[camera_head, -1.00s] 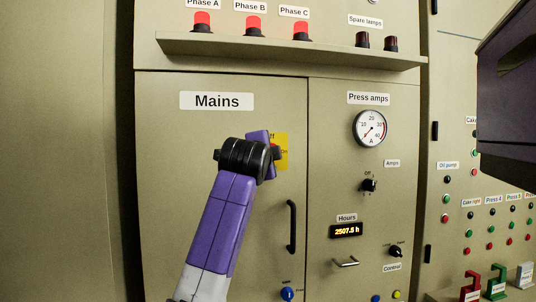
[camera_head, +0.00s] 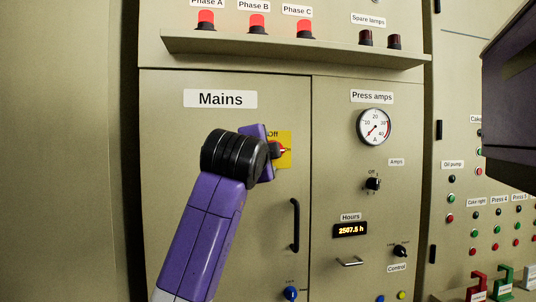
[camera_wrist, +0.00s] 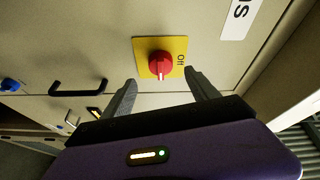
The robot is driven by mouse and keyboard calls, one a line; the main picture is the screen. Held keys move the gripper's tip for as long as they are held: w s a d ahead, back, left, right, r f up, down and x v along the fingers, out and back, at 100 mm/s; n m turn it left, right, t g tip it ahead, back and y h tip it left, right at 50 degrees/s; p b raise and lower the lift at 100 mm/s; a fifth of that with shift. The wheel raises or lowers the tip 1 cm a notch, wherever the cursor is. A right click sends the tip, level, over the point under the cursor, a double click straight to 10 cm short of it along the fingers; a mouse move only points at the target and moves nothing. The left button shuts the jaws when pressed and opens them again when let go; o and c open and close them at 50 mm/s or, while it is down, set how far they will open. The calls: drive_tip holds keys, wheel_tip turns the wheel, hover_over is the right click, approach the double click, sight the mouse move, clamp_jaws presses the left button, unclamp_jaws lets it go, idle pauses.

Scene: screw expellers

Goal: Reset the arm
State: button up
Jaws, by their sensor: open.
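The red rotary knob (camera_wrist: 160,64) sits on a yellow plate (camera_wrist: 178,43) marked Off, on the Mains door (camera_head: 180,130). In the head view the yellow plate (camera_head: 286,160) is partly hidden behind my wrist, and the knob (camera_head: 281,150) shows only in part. My gripper (camera_wrist: 160,82) is open and empty. In the wrist view its two fingers are spread, with the knob between and beyond the tips, and no contact shows. In the head view my gripper (camera_head: 262,150) is mostly hidden by my black wrist joint.
A shelf (camera_head: 290,48) with lit red phase lamps (camera_head: 257,23) juts out above. The right door carries the Press amps gauge (camera_head: 375,127), a black selector (camera_head: 373,184) and an hours display (camera_head: 350,230).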

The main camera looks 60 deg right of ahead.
idle(0.6)
wheel_tip(320, 180, up, 6)
drive_tip(key=a+n+t+h, duration=0.2)
drive_tip(key=a+n+h, duration=0.1)
drive_tip(key=n, duration=0.1)
drive_tip(key=w+a+f+n+t, duration=0.3)
drive_tip(key=w+a+n+t, duration=0.1)
drive_tip(key=a+n+t, duration=0.25)
drive_tip(key=a+f+n+t+y, duration=0.55)
drive_tip(key=a+f+n, duration=0.3)
drive_tip(key=f, duration=0.25)
drive_tip(key=a+f+n+t+y, duration=0.4)
drive_tip(key=a+f+n+y, duration=0.4)
drive_tip(key=f, duration=0.4)
drive_tip(key=s+a+f+n+g+y, duration=0.1)
drive_tip(key=s+a+f+g+y, duration=0.1)
drive_tip(key=s+f, duration=0.8)
drive_tip(key=s+a+f+n+g+y, duration=0.1)
drive_tip(key=s+a+f+g, duration=0.3)
drive_tip(key=s+f, duration=0.6)
drive_tip(key=s+a+f+n+g+y, duration=0.1)
drive_tip(key=s+a+f+g+y, duration=0.1)
drive_tip(key=s+a+f, duration=0.5)
drive_tip(key=s+f+y, duration=0.1)
drive_tip(key=s+f, duration=0.2)
drive_tip(key=s, duration=0.2)
drive_tip(key=shift+s+g, duration=0.3)
drive_tip(key=shift+g, duration=0.1)
